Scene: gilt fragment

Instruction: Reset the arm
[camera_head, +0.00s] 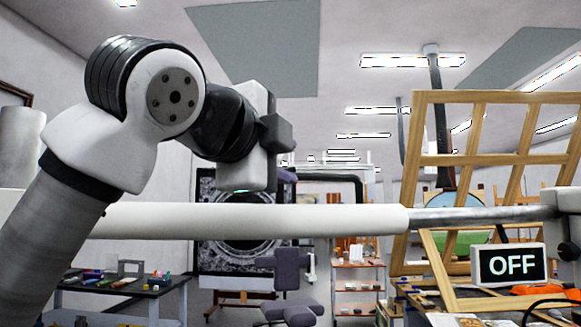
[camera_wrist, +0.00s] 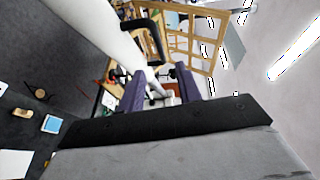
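My arm rises from the lower left of the head view and bends over at its elbow. Its wrist end (camera_head: 245,160) hangs above a long white tube, and the gripper itself is mostly hidden there. In the wrist view my gripper (camera_wrist: 160,68) shows two purple-grey fingers standing apart, with nothing seen held between them. The black and grey gripper body fills the bottom of that view.
The white tube (camera_head: 260,219) runs across the head view below my wrist; it also shows in the wrist view (camera_wrist: 95,30). A wooden frame (camera_head: 490,160) and an OFF sign (camera_head: 511,264) stand at right. A cluttered table (camera_head: 125,287) is lower left.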

